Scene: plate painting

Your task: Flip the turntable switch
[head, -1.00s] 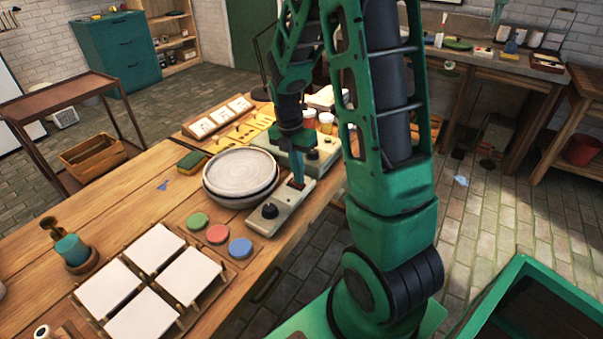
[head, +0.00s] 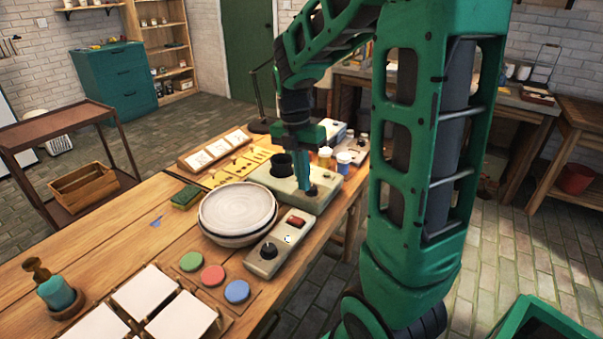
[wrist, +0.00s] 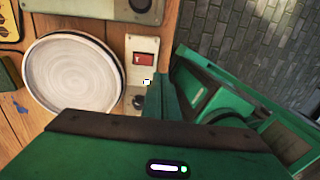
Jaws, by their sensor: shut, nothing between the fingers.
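The turntable (head: 238,208) is a round pale disc on a darker base on the wooden table. Beside it, to the right, is a narrow light control box (head: 268,258) with a red rocker switch (head: 296,222) and a dark knob (head: 269,249). In the wrist view the red switch (wrist: 145,59) is in plain sight, with a small pale mark below it. My gripper (head: 307,190) is shut and empty. In the head view its tip overlaps the larger box behind the switch; its exact height is unclear. The wrist view shows the gripper (wrist: 165,88) just right of the control box.
A larger light box (head: 270,175) with a dark cup-like fitting stands behind the turntable. Jars (head: 343,162) stand near it. Red, green and blue paint discs (head: 213,276) and white tiles (head: 147,290) lie in front.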

